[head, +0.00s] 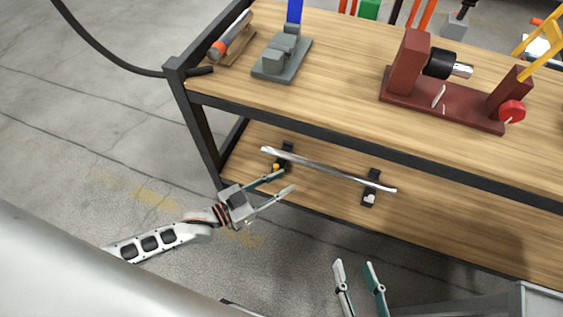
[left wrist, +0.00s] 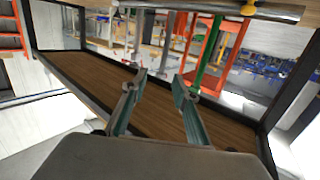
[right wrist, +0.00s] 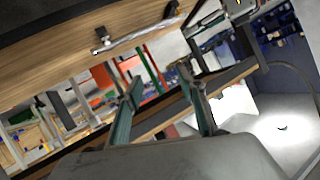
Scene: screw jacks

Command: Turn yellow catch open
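The yellow catch (head: 276,167) is a small spot on the left dark bracket (head: 284,157), which holds a long metal bar (head: 325,169) low at the bench. My left gripper (head: 285,182) is open and empty, just below and right of the catch in the head view. In the left wrist view the catch (left wrist: 248,8) is at the top edge, beyond and right of the open fingers (left wrist: 160,78). My right gripper (head: 354,264) is open and empty, well below the bar. The right wrist view shows the bar (right wrist: 140,38), but I cannot make out the catch there.
The right bracket (head: 371,188) carries a whitish catch (head: 369,198). The bench top (head: 345,60) above holds a grey vise (head: 282,55) and a dark red jack fixture (head: 410,65). A dark bench leg (head: 203,135) stands left of the bar. Floor to the left is clear.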

